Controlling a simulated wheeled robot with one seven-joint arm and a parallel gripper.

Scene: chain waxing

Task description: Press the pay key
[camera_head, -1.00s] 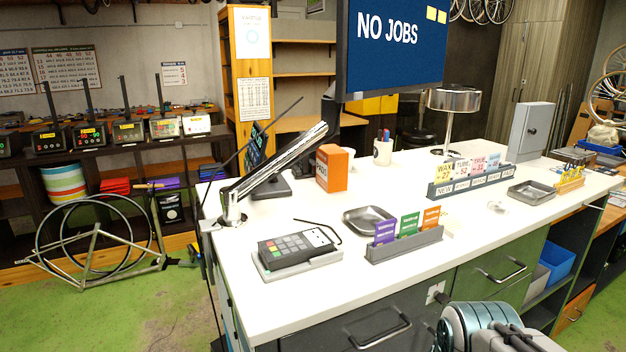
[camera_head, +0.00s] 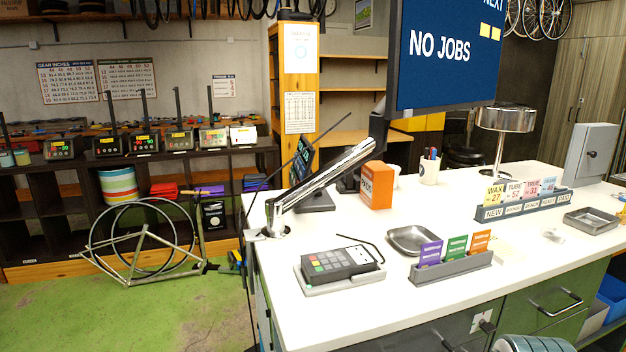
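A dark card terminal (camera_head: 338,263) with a keypad of grey and coloured keys lies in a light grey cradle (camera_head: 341,287) near the front left of the white counter. Its keys are too small to read, so I cannot tell which one is the pay key. A black cable loops up behind its right side. My gripper is not in view. Only a rounded teal and grey part of my arm shows at the bottom edge, right of the middle and well apart from the terminal.
A card holder (camera_head: 451,269) and a metal tray (camera_head: 412,238) stand right of the terminal. An orange box (camera_head: 376,186) is behind it. A metal monitor arm (camera_head: 325,180) rises at the counter's left end, carrying a "NO JOBS" screen (camera_head: 442,60). Bare counter (camera_head: 375,320) lies in front.

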